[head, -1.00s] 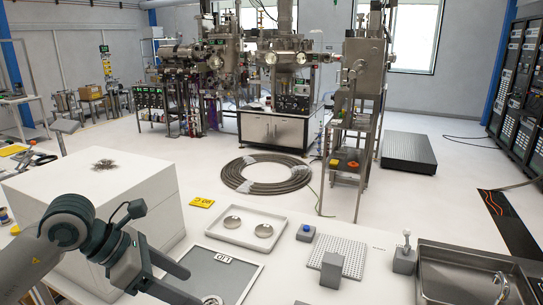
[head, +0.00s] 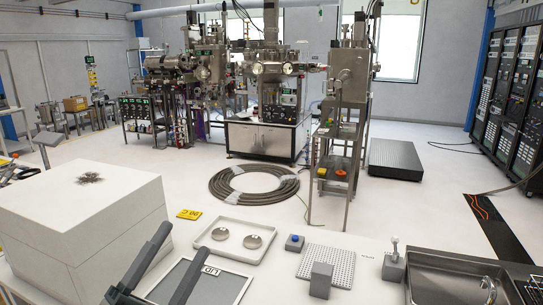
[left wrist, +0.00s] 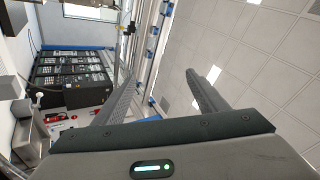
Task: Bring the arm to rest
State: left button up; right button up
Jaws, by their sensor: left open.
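My left gripper (head: 170,262) shows at the bottom left of the head view, in front of the large white box and the grey framed mat. Its two dark fingers point up and are spread apart with nothing between them. In the left wrist view the open fingers (left wrist: 158,95) reach toward the ceiling and far wall, also empty. My right gripper is not in view.
A white box (head: 75,225) stands left of the fingers. The table holds a grey framed mat (head: 215,288), a white tray (head: 226,252) with two metal dishes, a perforated plate (head: 338,262) and a steel sink (head: 450,285). Vacuum chambers stand behind.

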pick_arm(q)
jog(key=w+a+f+n+g+y, duration=0.1)
jog(key=a+f+n+y, duration=0.3)
jog(key=f+n+y, duration=0.25)
jog(key=a+f+n+g+y, duration=0.1)
jog(key=a+f+n+y, duration=0.2)
jog(key=f+n+y, duration=0.3)
jog(key=s+a+f+n+g+y, duration=0.1)
jog(key=s+f+n+g, duration=0.15)
jog(key=f, duration=0.55)
jog(key=s+a+f+n+g, duration=0.1)
jog(key=s+a+f+g, duration=0.15)
jog(key=f, duration=0.55)
jog(key=s+d+f+n+g+h, duration=0.1)
jog(key=s+d+f+g, duration=0.1)
jog(key=s+f+g, duration=0.75)
jog(key=s+d+f+n+g, duration=0.15)
jog(key=s+f, duration=0.55)
jog(key=s, duration=0.7)
notch_tip(320, 180, down, 30)
jog(key=s+g+b, duration=0.1)
jog(key=s+a+f+g+b, duration=0.1)
jog(key=s+a+f, duration=0.1)
jog(key=s+f, duration=1.5)
jog(key=shift+s+a+f, duration=0.15)
jog(key=shift+s+f, duration=0.2)
jog(key=shift+f, duration=0.05)
jog(key=shift+m, duration=0.25)
